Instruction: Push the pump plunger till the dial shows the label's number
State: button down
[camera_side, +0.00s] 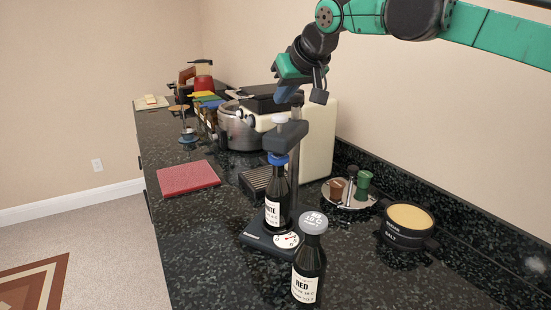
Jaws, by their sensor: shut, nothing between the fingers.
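A dark pump stand (295,175) rises from a flat base on the counter, with its arm over a dark bottle (277,210). The bottle stands upright, with a blue collar and a white label ending in "ITE"; the smaller print is too small to read. The pale plunger (279,121) sits on top of the stand's arm. A round white dial (287,240) with a red mark is on the base; its reading is too small to tell. My gripper (286,97) is shut and empty, pointing down just above the plunger, apparently not touching it.
A second bottle (308,270), labelled "RED", with a grey cap, stands in front of the pump. A round tray (349,205) and a dark salt pot (408,224) are to the right. A red board (188,178) lies left; a cream machine (319,140) stands behind.

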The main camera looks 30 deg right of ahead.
jog(key=v, duration=1)
jog(key=shift+f, duration=0.1)
jog(key=s+d+f, duration=0.2)
jog(key=s+f, duration=0.2)
jog(key=f, duration=0.3)
jog(key=s+d+f+g, duration=0.1)
jog(key=s+d+f, duration=0.1)
jog(key=s+f, duration=0.3)
jog(key=s+d+f+g, duration=0.1)
jog(key=s+f, duration=0.3)
jog(key=f, duration=0.7)
jog(key=shift+s+d, duration=0.25)
jog(key=shift+d, duration=0.5)
jog(key=shift+r, duration=0.1)
dwell(0.5)
jog(key=w+a+r, duration=0.2)
jog(key=w+r, duration=0.2)
jog(key=r, duration=0.4)
jog(key=w+a+r+t, duration=0.1)
jog(key=w+a+r, duration=0.1)
jog(key=w+r, duration=0.3)
jog(key=w+a+r+t, duration=0.1)
jog(key=w+r, duration=0.3)
jog(key=r, duration=0.8)
jog(key=shift+w+a+r, duration=0.15)
jog(key=shift+w+a, duration=0.1)
jog(key=shift+a, duration=0.55)
